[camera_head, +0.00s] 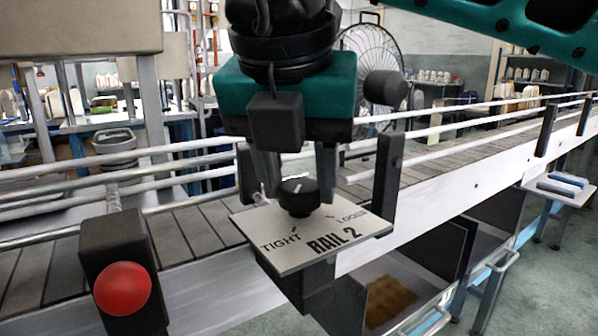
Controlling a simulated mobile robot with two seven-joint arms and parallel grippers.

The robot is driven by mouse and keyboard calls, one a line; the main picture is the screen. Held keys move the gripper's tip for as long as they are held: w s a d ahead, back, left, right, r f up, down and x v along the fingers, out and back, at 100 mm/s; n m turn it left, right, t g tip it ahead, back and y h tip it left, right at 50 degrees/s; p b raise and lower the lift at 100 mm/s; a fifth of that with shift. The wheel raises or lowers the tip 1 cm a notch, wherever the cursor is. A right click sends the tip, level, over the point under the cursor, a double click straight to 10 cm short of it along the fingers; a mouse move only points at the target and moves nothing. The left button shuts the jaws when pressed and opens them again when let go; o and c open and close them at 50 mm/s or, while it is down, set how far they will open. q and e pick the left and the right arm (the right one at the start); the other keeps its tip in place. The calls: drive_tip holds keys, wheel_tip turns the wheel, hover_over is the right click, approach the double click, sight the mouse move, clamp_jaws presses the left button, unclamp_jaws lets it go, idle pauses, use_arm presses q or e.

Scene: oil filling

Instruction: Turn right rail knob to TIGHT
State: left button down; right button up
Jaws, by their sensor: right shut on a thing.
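The black round rail knob (299,204) stands on a tilted light plate (356,229) labelled RAIL 2. TIGHT is printed at the plate's left, LOOSE at its right, each beside a small red mark. A short white line shows on the knob's top; I cannot tell which mark it is set to. My right gripper (297,187) comes down from above, with one finger on each side of the knob, shut on it. My left gripper is not in view.
A conveyor (192,232) with metal guide rails (440,130) runs behind the plate. A red button (123,288) on a black box is at the lower left. Dark posts (388,180) stand beside the plate. An open bin (395,300) is below, at the right.

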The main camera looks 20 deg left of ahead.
drive_tip(key=o, duration=1)
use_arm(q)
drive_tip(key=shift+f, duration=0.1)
use_arm(e)
drive_tip(key=shift+o, duration=0.2)
use_arm(q)
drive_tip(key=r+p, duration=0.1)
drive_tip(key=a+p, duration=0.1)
drive_tip(key=p, duration=0.1)
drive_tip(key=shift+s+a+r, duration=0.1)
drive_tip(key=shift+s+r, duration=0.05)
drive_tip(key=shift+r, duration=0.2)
use_arm(e)
drive_tip(key=v, duration=1.3)
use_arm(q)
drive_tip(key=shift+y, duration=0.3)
use_arm(e)
drive_tip(key=shift+f, duration=0.1)
